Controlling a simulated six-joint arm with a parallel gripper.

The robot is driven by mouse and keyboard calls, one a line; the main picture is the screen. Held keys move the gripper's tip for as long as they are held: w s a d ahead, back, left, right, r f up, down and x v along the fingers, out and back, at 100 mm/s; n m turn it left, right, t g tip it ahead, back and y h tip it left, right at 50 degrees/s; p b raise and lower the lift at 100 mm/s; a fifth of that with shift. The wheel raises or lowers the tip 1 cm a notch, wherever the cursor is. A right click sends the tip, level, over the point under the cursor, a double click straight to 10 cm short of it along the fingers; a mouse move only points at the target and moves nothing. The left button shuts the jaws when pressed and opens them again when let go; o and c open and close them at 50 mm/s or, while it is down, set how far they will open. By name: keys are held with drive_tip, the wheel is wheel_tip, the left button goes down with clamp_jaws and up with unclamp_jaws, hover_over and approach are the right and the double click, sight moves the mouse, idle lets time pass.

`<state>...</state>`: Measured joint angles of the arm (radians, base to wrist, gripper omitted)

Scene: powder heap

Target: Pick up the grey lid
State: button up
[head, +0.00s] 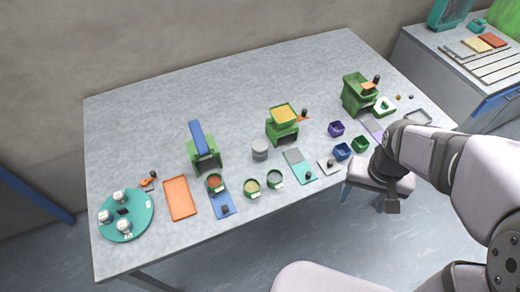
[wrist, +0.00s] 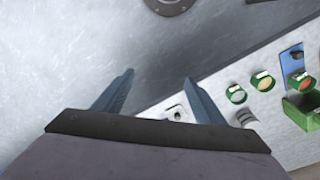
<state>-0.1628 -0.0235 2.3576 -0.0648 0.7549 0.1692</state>
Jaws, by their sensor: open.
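A grey round ribbed stack (head: 260,153) stands farther left, and shows in the wrist view (wrist: 246,118). I cannot tell for sure which of these is the grey lid. My gripper (wrist: 159,74) is open with nothing between its fingers. In the head view it hangs at the right, beyond the front edge of the table, apart from both pieces.
A stool (head: 388,178) is below my gripper. The table's back is clear.

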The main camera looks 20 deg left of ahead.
drive_tip(key=w+a+f+t+b, duration=0.25)
drive_tip(key=w+a+b, duration=0.25)
drive_tip(key=w+a, duration=0.6)
drive_tip(key=t+y+b, duration=0.1)
drive_tip(key=t+b, duration=0.1)
drive_tip(key=b, duration=0.3)
approach(260, 146)
drive_tip(key=w, duration=0.1)
drive_tip(key=shift+n+g, duration=0.35)
drive_tip(key=shift+n, duration=0.05)
drive_tip(key=shift+p+x, duration=1.35)
drive_tip(key=shift+x, duration=2.6)
drive_tip(key=shift+s+a, duration=0.1)
drive_tip(key=shift+s, duration=0.05)
drive_tip(key=c, duration=1.1)
